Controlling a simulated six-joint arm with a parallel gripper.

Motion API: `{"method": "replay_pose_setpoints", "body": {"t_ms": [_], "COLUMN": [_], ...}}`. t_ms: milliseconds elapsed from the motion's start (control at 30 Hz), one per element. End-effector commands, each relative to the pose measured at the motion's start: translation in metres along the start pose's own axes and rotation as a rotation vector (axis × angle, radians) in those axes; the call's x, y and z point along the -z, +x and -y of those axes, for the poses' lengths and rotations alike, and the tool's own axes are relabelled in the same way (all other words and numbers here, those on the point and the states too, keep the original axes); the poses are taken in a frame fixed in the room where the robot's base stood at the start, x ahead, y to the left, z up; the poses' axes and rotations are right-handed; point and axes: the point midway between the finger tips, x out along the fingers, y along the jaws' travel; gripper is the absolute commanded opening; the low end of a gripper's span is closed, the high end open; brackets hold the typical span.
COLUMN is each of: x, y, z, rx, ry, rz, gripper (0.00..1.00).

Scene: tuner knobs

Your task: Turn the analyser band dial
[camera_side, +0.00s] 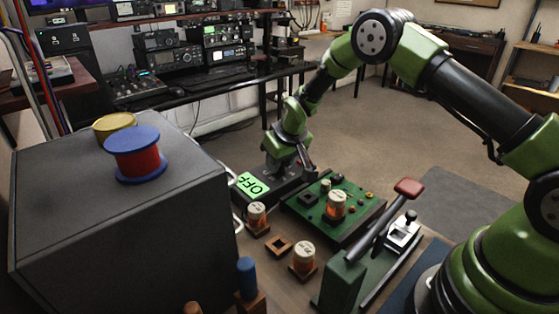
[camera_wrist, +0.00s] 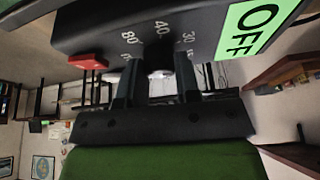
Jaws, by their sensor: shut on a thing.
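The analyser is a black box (camera_side: 240,201) with a bright green screen (camera_side: 252,184) reading OFF. In the wrist view its dark face (camera_wrist: 110,22) fills the top, with the OFF screen (camera_wrist: 255,28) at the right. The band dial (camera_wrist: 158,52) is a dark knob ringed by white numbers, with 40 above it, 80 to the left and 30 to the right. My gripper (camera_wrist: 158,66) is shut on the dial, one finger on each side. In the side view my gripper (camera_side: 287,168) is at the analyser and hides the dial.
A red button (camera_wrist: 88,62) is left of the dial. A green circuit board (camera_side: 305,210) with orange-banded parts lies right of the analyser. A red-handled lever press (camera_side: 380,225) stands in front. A large grey case (camera_side: 120,220) with spools occupies the left.

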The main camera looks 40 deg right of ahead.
Motion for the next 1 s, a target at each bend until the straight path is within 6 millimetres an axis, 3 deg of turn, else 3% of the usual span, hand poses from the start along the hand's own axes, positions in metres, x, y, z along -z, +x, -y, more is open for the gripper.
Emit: {"method": "replay_pose_setpoints", "body": {"t_ms": [1000], "x": [0.0018], "y": [0.0009], "z": [-0.0033], "rx": [0.358], "ry": [-0.865], "rz": [-0.001], "gripper": [0.07]}}
